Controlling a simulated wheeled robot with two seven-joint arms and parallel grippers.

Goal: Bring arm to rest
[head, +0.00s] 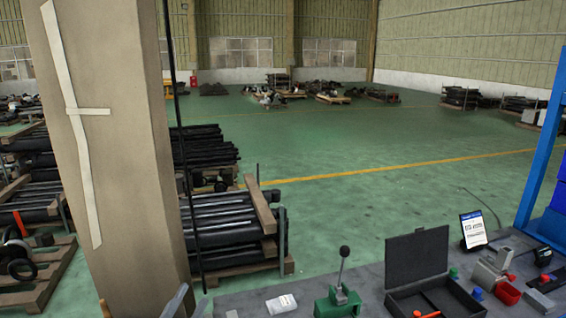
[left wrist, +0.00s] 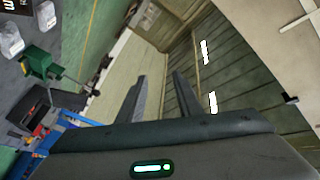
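My left gripper (head: 192,298) shows only by its grey fingertips at the bottom edge of the head view, left of the bench items. In the left wrist view its two dark fingers (left wrist: 160,85) stand apart with nothing between them, so it is open and empty. The rest of the left arm is out of the head view. My right gripper is in neither view.
A grey bench top (head: 255,291) fills the bottom right. A beige pillar (head: 120,150) rises at left. Pipe stacks (head: 225,225) stand behind.

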